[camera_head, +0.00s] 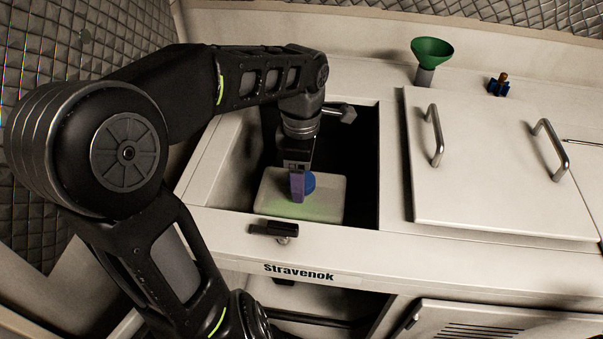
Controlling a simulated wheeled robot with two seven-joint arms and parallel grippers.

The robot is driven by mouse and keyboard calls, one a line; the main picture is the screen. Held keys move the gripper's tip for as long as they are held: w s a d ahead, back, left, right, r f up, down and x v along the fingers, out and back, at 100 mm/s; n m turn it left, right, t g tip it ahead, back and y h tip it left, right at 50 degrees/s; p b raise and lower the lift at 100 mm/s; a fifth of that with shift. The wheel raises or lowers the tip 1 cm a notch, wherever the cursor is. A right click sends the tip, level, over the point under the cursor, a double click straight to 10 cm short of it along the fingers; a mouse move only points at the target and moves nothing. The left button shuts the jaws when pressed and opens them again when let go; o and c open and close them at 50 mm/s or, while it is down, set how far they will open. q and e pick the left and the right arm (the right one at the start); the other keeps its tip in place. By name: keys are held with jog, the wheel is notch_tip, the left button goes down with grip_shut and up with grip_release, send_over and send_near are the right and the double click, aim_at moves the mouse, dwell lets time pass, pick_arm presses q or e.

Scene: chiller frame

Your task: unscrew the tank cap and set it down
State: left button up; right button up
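The blue tank cap (310,182) sits at the top of a pale tank (328,207) inside the dark open bay of the counter. My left arm comes in from the left and bends down into the bay. My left gripper (299,186) points down at the cap, with a purple finger in front of it that hides its left part. The far finger is hidden, so I cannot tell whether the gripper is closed on the cap. I cannot see whether the cap is seated on the tank or raised. My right gripper is not in view.
A metal fitting (342,113) juts into the back of the bay. A black latch (273,230) is on its front rim. To the right lies a pale lid (485,165) with two handles.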

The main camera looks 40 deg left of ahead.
pick_arm(q)
jog(key=m+p, duration=0.1)
jog(key=m, duration=0.4)
jog(key=shift+r+m, duration=0.15)
jog(key=shift+m, duration=0.25)
jog(key=m, duration=0.3)
jog(key=shift+c, duration=0.3)
jog(key=c, duration=1.4)
